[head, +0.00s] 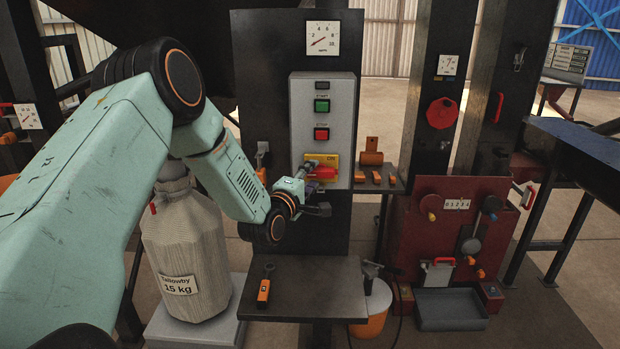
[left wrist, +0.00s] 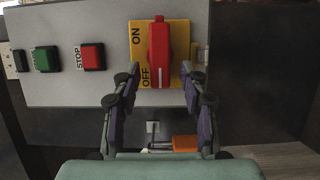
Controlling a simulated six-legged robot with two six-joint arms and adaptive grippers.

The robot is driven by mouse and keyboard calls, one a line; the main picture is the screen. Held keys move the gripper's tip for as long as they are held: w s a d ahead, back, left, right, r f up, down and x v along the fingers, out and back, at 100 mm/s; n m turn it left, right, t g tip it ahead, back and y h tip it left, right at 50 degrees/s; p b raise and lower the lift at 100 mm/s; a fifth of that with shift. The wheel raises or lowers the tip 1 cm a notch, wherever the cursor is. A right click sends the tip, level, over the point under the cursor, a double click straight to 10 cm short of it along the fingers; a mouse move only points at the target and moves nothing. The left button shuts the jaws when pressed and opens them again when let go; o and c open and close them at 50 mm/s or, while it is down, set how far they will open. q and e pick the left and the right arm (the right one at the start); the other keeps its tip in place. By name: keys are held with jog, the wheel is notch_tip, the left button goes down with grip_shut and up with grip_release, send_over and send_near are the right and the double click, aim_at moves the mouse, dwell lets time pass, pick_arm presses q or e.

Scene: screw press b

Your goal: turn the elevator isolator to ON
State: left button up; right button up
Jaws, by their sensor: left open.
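The elevator isolator is a red handle (left wrist: 160,50) on a yellow plate (left wrist: 181,34) marked ON and OFF. In the left wrist view, which is turned sideways, the handle runs up and down and its white mark is at the OFF end. In the head view the plate (head: 330,159) sits low on the grey control box, and the red handle (head: 327,174) lies about level, partly hidden by my gripper. My left gripper (left wrist: 161,82) is open, its two fingers apart on either side of the handle's OFF end. I cannot tell whether they touch it. My right gripper is not in view.
Green START (head: 321,105) and red STOP (head: 321,134) buttons are above the isolator on the box. A small shelf with orange blocks (head: 371,158) is close on the right. Below is a dark shelf (head: 330,290) with an orange-handled tool (head: 264,288). A sack (head: 185,245) stands at left.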

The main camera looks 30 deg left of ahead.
pick_arm(q)
jog(key=shift+w+d, duration=0.1)
jog(key=shift+c, duration=0.7)
jog(key=c, duration=0.5)
grip_shut()
jog(key=shift+r, duration=0.1)
